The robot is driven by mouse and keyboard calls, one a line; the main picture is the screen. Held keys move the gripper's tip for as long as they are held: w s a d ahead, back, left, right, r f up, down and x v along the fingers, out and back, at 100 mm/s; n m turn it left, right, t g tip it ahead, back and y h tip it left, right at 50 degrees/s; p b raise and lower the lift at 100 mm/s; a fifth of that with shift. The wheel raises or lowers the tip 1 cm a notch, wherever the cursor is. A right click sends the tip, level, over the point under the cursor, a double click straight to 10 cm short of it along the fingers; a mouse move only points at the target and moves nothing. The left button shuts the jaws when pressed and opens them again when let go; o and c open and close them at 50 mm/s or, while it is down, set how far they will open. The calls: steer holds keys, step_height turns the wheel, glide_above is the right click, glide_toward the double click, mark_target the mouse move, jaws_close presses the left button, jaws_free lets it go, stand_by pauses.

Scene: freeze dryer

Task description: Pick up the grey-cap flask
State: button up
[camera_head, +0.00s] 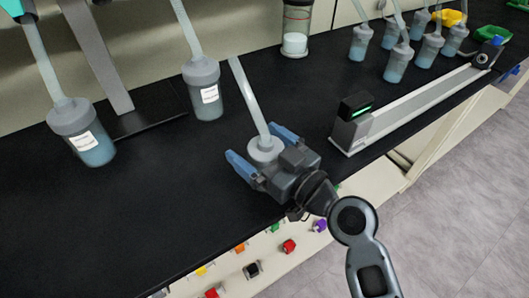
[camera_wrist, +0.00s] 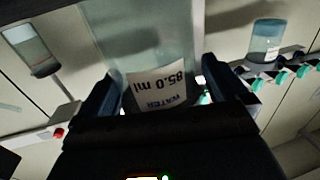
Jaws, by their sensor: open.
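A grey-cap flask (camera_head: 264,147) with a pale tube rising from its cap stands on the black bench; my gripper hides its lower body in the head view. My gripper (camera_head: 254,142) is open, with one blue finger on either side of this flask. In the wrist view the clear flask (camera_wrist: 150,50) fills the space between the dark blue fingers, and its label (camera_wrist: 163,87) reads "WATER 85.0 ml" upside down. I cannot tell whether either finger touches it. Two more grey-cap flasks stand to the left, one nearer (camera_head: 87,138) and one farther back (camera_head: 206,95).
A long rail device (camera_head: 420,105) with a dark block lies right of my gripper. Several grey-cap flasks (camera_head: 398,62) stand behind it. A clear cylinder (camera_head: 295,25) stands at the back. Coloured valves (camera_head: 289,245) line the front below the bench edge. The bench's front left is clear.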

steer(key=shift+c, duration=0.5)
steer(key=c, duration=1.3)
steer(key=shift+c, duration=1.3)
steer(key=shift+r, duration=0.1)
